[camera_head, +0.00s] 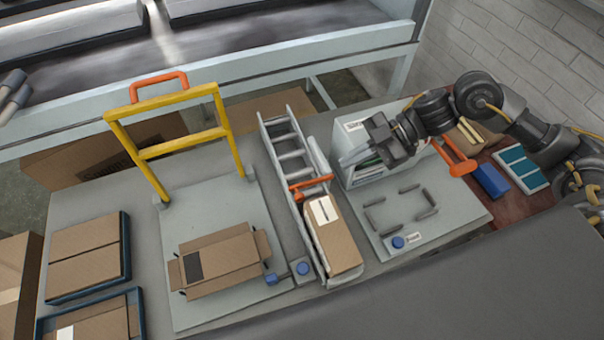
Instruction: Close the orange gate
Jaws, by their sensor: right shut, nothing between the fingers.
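An orange gate (311,187) shows as a bar at the roller chute (293,160), on the middle of the grey table. It reaches across the chute just behind a cardboard box (335,235) with a white label. I cannot tell whether it is fully across or partly swung aside. My right gripper (348,160) comes in from the right, its fingers pointing left. It is shut and empty, to the right of and behind the gate, apart from it in the picture. My left gripper is not in view.
A white open-fronted bin (352,128) stands under my right gripper. An orange paddle-shaped part (458,162) is to its right. Left of the chute are a yellow frame (180,146) and an open carton (219,258). Blue-rimmed trays (126,262) lie further left.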

